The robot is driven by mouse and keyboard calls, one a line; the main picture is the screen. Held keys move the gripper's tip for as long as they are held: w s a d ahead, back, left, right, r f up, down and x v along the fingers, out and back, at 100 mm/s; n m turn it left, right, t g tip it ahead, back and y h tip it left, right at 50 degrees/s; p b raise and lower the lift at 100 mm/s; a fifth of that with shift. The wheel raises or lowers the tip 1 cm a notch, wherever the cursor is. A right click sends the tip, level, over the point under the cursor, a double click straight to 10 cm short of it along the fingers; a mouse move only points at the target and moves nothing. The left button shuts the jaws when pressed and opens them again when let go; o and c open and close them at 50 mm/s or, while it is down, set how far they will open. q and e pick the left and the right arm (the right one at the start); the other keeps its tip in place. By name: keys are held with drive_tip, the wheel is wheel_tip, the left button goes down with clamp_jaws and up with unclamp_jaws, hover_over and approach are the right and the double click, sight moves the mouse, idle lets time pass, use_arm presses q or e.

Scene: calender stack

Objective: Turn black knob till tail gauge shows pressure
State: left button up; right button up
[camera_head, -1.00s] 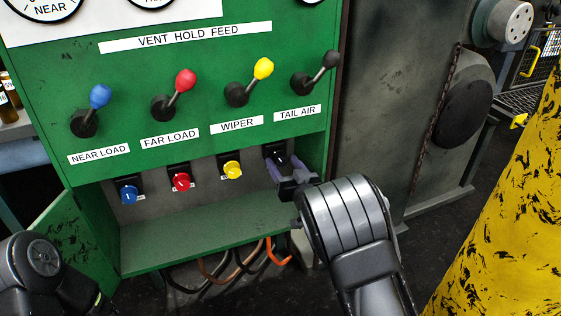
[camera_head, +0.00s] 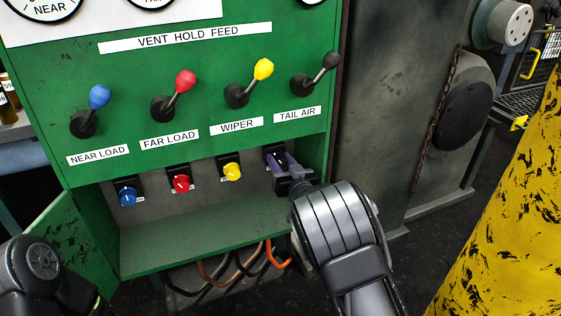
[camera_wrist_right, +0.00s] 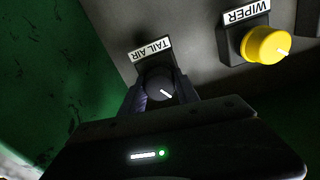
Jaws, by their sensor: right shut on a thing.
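The black knob (camera_wrist_right: 158,84) sits under a TAIL AIR label (camera_wrist_right: 151,54) in the right wrist view. Its white pointer line slants down to the right there. My right gripper (camera_wrist_right: 163,92) is shut on the knob, one finger on each side. In the head view, my right gripper (camera_head: 284,163) covers most of the knob, at the right end of the knob row. The tail gauge (camera_head: 312,2) may be the dial cut off at the top edge; its reading is out of view. The left arm shows at the lower left, but its gripper is out of view.
Blue (camera_head: 128,196), red (camera_head: 181,183) and yellow (camera_head: 232,172) knobs stand left of the black one. Several levers rise above, including the black TAIL AIR lever (camera_head: 318,72). A green shelf (camera_head: 200,240) lies below the knobs. A yellow post (camera_head: 510,220) stands at the right.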

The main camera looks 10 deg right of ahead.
clamp_jaws()
drive_tip(key=shift+d+f+m+b, duration=0.2)
drive_tip(key=shift+m+b, duration=0.1)
drive_tip(key=shift+b, duration=0.1)
drive_tip(key=shift+a+b, duration=0.1)
drive_tip(key=shift+b, duration=0.25)
drive_tip(key=shift+a+r, duration=0.1)
drive_tip(key=shift+r, duration=0.05)
drive_tip(key=o, duration=0.9)
unclamp_jaws()
